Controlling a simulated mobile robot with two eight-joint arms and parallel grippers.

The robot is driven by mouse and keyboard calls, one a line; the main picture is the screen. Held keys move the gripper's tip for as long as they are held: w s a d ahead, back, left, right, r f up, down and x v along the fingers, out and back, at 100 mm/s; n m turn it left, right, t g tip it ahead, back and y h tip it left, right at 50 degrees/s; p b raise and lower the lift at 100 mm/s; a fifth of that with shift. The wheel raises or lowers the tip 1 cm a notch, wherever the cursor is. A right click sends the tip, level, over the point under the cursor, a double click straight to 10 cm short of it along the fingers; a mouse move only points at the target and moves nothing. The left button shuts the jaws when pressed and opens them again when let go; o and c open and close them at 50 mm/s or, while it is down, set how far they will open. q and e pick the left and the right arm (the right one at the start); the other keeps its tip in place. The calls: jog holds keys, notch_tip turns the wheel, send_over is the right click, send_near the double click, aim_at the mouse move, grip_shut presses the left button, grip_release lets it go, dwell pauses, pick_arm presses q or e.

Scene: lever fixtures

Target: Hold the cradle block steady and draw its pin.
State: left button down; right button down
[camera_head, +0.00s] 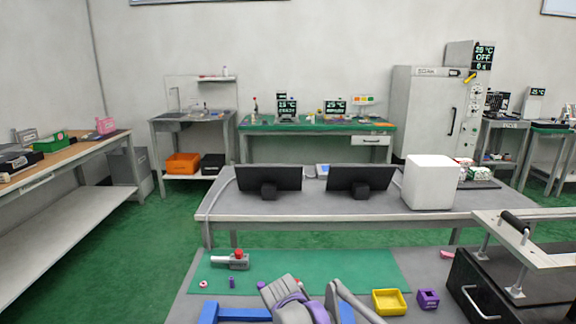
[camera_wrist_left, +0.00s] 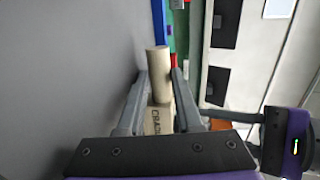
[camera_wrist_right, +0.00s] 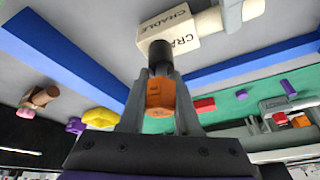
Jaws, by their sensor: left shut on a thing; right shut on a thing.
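The cradle block is beige with a "CRADLE" label; it shows in the left wrist view (camera_wrist_left: 158,122) and at the top of the right wrist view (camera_wrist_right: 172,35). My left gripper (camera_wrist_left: 160,88) is shut on it, with a beige round part standing between the fingers. The pin's orange faceted head (camera_wrist_right: 160,97) is between the fingers of my right gripper (camera_wrist_right: 160,85), which is shut on it. A black round part (camera_wrist_right: 160,56) lies between the orange head and the block's end. How deep the pin sits is hidden. In the head view my arms cover the block.
Blue rails (camera_head: 235,313) flank the work spot. A black case (camera_head: 510,285) stands at right. The mat's middle back is clear.

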jog(key=shift+r, duration=0.6)
dwell(0.5)
jog(key=shift+r, duration=1.9)
jog(key=shift+r, duration=1)
pick_arm(q)
jog(key=c, duration=0.5)
grip_release()
jog(key=shift+s, duration=0.1)
